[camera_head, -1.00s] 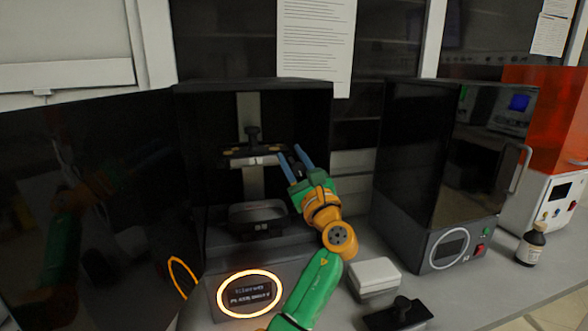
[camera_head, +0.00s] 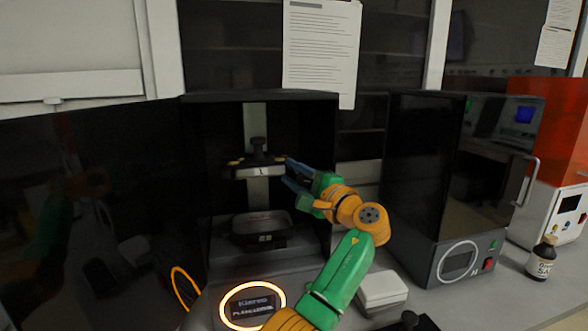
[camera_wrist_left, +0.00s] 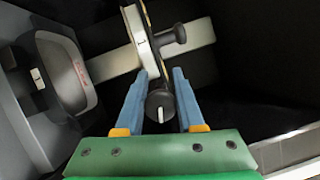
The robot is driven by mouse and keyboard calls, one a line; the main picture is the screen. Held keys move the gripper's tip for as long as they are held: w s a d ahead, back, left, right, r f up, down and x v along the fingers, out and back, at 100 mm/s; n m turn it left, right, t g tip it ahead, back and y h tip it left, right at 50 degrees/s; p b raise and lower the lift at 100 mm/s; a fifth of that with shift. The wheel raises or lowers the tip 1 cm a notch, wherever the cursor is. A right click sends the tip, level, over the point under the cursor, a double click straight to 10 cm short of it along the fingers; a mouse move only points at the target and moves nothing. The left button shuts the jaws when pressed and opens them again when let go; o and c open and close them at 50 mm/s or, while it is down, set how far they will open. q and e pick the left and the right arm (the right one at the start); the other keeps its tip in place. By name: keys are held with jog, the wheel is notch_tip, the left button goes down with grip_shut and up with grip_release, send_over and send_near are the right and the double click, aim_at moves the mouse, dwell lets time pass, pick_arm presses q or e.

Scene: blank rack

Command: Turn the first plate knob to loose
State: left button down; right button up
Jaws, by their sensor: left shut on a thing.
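The first plate (camera_head: 240,172), a dark build plate, hangs on a pale upright column inside the left open printer (camera_head: 190,150). Its label "1" shows on the plate in the wrist view (camera_wrist_left: 139,42). The plate knob (camera_wrist_left: 160,107) is round and black with a white pointer mark, at the plate's side. My left gripper (camera_head: 288,172) is at the plate's right end. Its blue fingers (camera_wrist_left: 160,76) are shut on the knob, one on each side. The fingers hide the knob in the head view. My right gripper is not in view.
A dark tray (camera_head: 260,240) sits below the plate. A second, closed printer (camera_head: 425,170) stands to the right. A white box (camera_head: 382,290) lies on the bench between them, and a brown bottle (camera_head: 541,262) stands far right.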

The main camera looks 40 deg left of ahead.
pick_arm(q)
jog(key=n+h, duration=0.2)
jog(key=n, duration=0.3)
jog(key=f+n+t+h+p, duration=0.1)
jog(key=n+h, duration=0.1)
jog(key=n, duration=0.2)
jog(key=w+n+t+h+p, duration=0.1)
jog(key=n+h, duration=0.1)
jog(key=n, duration=0.3)
jog(key=shift+d+f+n+h, duration=0.2)
jog(key=shift+d+n+h, duration=0.1)
jog(key=shift+d+h, duration=0.1)
dwell(0.7)
jog(key=c, duration=0.6)
grip_release()
jog(key=shift+o, duration=0.2)
jog(key=shift+w+f, duration=0.1)
jog(key=shift+f, duration=0.05)
